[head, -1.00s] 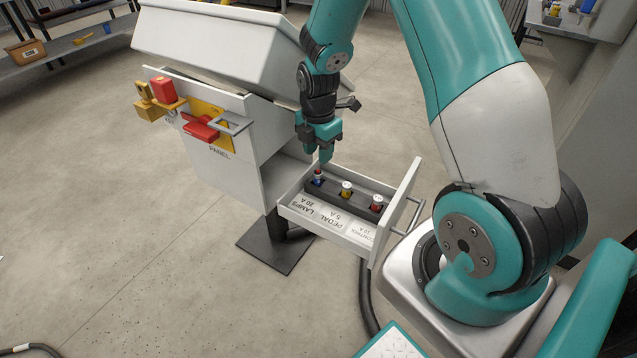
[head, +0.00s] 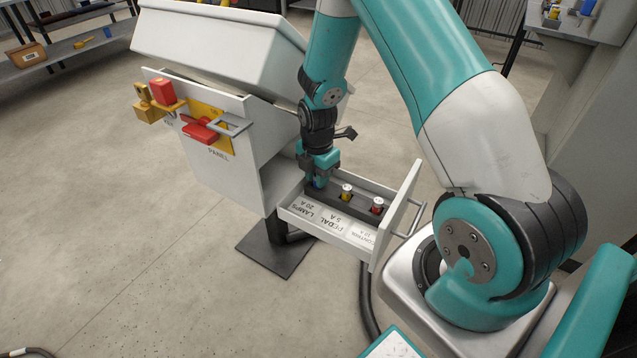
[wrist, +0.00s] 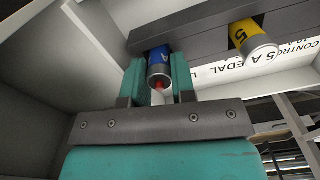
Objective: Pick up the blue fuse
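The blue fuse (wrist: 160,56) stands in the dark holder (wrist: 205,28) inside the open drawer. In the head view my gripper (head: 319,180) is at the left end of the holder and hides most of the blue fuse.
A yellow fuse (head: 346,192) and a red fuse (head: 377,205) stand to the right in the same holder. The grey cabinet (head: 225,160) rises close to the left, with a red-handled panel switch (head: 200,130).

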